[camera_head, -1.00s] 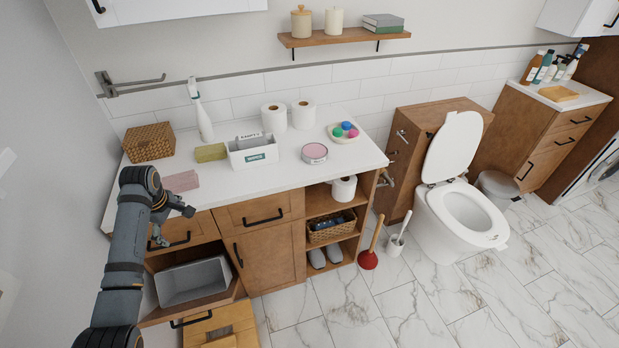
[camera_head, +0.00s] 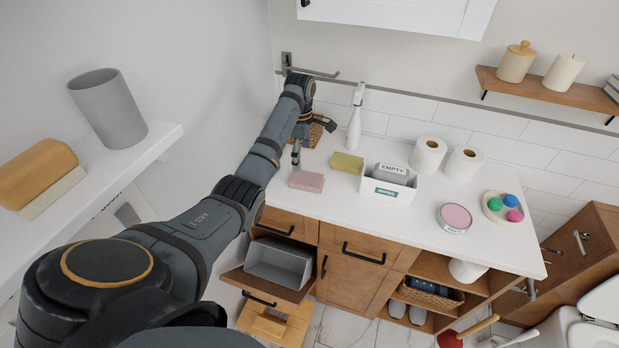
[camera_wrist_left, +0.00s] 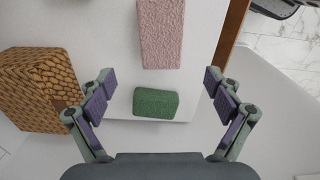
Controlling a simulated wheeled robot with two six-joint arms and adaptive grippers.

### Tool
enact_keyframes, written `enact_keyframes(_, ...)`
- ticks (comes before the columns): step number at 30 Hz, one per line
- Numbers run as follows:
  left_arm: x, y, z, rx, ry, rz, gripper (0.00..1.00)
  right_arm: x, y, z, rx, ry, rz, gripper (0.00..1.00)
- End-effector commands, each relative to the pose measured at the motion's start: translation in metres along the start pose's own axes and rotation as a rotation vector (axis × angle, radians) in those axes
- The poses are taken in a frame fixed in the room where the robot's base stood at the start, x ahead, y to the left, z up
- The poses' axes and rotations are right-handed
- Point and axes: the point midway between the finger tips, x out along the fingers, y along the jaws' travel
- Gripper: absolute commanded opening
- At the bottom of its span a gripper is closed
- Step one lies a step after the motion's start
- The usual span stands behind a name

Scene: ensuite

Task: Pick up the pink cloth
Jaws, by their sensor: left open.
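The pink cloth (camera_head: 306,181) is a folded block lying flat on the white counter, near its front left. In the left wrist view the pink cloth (camera_wrist_left: 161,33) is at the top, beyond the fingertips. My left gripper (camera_head: 313,142) is open and empty above the counter's left end, just left of the cloth and apart from it. In the wrist view my left gripper (camera_wrist_left: 160,85) has its fingers spread on either side of a dark green block (camera_wrist_left: 155,103), which is hidden in the head view. My right gripper is not in view.
A woven basket (camera_wrist_left: 38,88) stands close beside the gripper. An olive cloth (camera_head: 347,163), a white box (camera_head: 389,185), a spray bottle (camera_head: 354,125) and toilet rolls (camera_head: 429,155) stand farther right. Below the counter, a drawer (camera_head: 270,284) is open with a grey bin (camera_head: 279,262).

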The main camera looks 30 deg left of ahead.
Motion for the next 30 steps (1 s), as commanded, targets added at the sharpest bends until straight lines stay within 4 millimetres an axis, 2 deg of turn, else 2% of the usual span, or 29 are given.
enact_keyframes(6,0.036,-0.001,0.000,0.001,0.000,-0.003,0.91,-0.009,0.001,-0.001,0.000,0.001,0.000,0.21)
enact_keyframes(14,0.049,-0.002,0.000,0.002,0.000,-0.003,0.91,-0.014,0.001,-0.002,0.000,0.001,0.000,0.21)
enact_keyframes(18,0.072,-0.005,0.001,0.003,0.000,-0.005,0.91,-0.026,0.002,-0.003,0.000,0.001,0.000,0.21)
enact_keyframes(21,0.088,-0.004,0.001,0.003,0.000,-0.003,0.91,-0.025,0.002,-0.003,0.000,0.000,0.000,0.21)
enact_keyframes(24,0.095,-0.004,0.001,0.003,0.001,-0.001,0.91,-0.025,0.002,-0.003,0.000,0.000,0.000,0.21)
enact_keyframes(30,0.096,-0.003,0.001,0.003,0.001,0.000,0.89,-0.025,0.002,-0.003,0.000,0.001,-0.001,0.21)
